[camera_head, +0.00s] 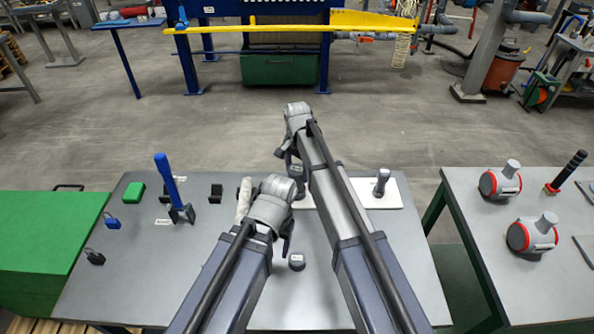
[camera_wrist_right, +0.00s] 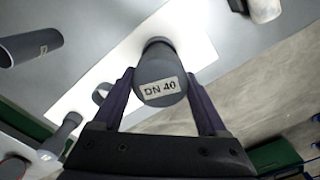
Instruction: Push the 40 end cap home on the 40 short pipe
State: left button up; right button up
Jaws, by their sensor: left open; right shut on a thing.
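The grey end cap labelled DN 40 (camera_wrist_right: 160,82) sits between the fingers of my right gripper (camera_wrist_right: 162,92), which is shut on it. In the head view, my right gripper (camera_head: 291,162) is above the bench with a grey labelled part (camera_head: 297,171) beside it. Behind the cap, a darker round end (camera_wrist_right: 157,43), likely the short pipe, shows against the white board (camera_wrist_right: 205,50). The cap hides most of the joint, so I cannot tell how far it is seated. My left gripper (camera_head: 287,238) is open, lower over the bench, its fingers partly hidden.
Another grey labelled piece (camera_head: 297,261) stands near my left gripper. A grey fitting (camera_head: 382,182) stands on the white board's right part (camera_head: 362,199). A blue-handled tool (camera_head: 172,190) and green block (camera_head: 135,193) are at left. The right table (camera_head: 480,230) holds red-ringed valves (camera_head: 500,182).

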aim_at(297, 168)
jog(key=shift+f+b, duration=0.65)
dwell(0.3)
jog(key=o, duration=1.2)
notch_tip(297, 168, up, 11)
jog(key=p, duration=1.1)
jog(key=shift+r, duration=0.1)
